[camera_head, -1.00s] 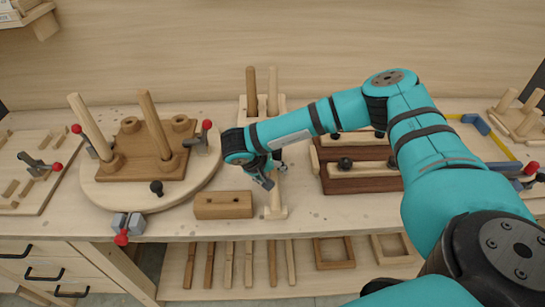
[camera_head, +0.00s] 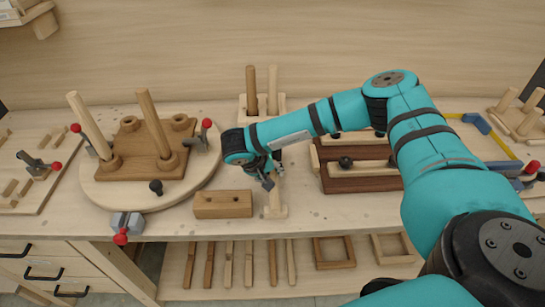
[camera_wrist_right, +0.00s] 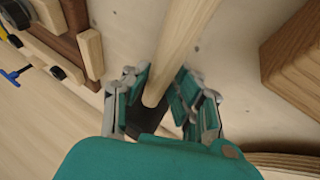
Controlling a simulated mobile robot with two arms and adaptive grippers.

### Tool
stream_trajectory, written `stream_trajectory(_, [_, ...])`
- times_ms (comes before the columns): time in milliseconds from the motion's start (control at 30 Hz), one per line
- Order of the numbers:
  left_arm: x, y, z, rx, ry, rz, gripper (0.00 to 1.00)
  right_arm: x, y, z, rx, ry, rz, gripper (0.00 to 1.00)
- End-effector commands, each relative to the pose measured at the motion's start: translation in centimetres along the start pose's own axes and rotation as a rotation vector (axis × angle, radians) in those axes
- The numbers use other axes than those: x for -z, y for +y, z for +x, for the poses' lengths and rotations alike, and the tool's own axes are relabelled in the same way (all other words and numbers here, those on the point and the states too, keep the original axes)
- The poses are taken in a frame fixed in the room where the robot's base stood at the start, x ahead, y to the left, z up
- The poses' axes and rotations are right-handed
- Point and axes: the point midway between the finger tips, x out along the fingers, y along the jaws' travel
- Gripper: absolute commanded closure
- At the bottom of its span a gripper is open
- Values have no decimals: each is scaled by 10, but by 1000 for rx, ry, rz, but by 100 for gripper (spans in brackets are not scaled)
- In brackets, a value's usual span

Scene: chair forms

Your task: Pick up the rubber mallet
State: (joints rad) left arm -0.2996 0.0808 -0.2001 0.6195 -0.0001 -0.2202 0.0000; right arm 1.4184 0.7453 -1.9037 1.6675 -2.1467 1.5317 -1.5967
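The rubber mallet shows in the right wrist view as a pale round wooden handle (camera_wrist_right: 181,45) with a dark part (camera_wrist_right: 147,117) at its lower end, seemingly the head. In the head view, a pale wooden piece (camera_head: 275,210) shows below my right gripper near the table's front edge; the rest is hidden. My right gripper (camera_wrist_right: 162,88) is low over the table with its fingers on either side of the handle. The left finger looks close to the wood; a gap shows on the other side. My left gripper is not in view.
A wooden block (camera_head: 223,204) lies just left of my right gripper. Further left is a round board (camera_head: 98,194) with pegs and red-tipped clamps. A dark wooden fixture (camera_head: 350,183) is on the right. Two upright pegs (camera_head: 251,88) stand behind.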

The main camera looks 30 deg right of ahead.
Motion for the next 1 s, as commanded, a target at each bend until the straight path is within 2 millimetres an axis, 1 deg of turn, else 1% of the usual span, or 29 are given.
stream_trajectory(33, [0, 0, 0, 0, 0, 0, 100, 0, 0, 0, 1, 0, 0, 84])
stream_trajectory(100, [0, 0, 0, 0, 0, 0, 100, 0, 0, 0, 1, 0, 0, 93])
stream_trajectory(167, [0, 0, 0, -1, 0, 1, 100, 0, 0, 0, 1, 0, 0, 100])
stream_trajectory(700, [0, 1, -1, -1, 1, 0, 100, 2, 0, -2, 1, 3, 1, 100])
stream_trajectory(833, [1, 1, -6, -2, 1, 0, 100, 4, 3, -8, 1, 3, 2, 100])
stream_trajectory(867, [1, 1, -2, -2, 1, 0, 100, 4, 3, -7, 2, 4, 2, 100])
stream_trajectory(1000, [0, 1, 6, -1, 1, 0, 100, 10, 8, -20, 4, 4, 2, 100])
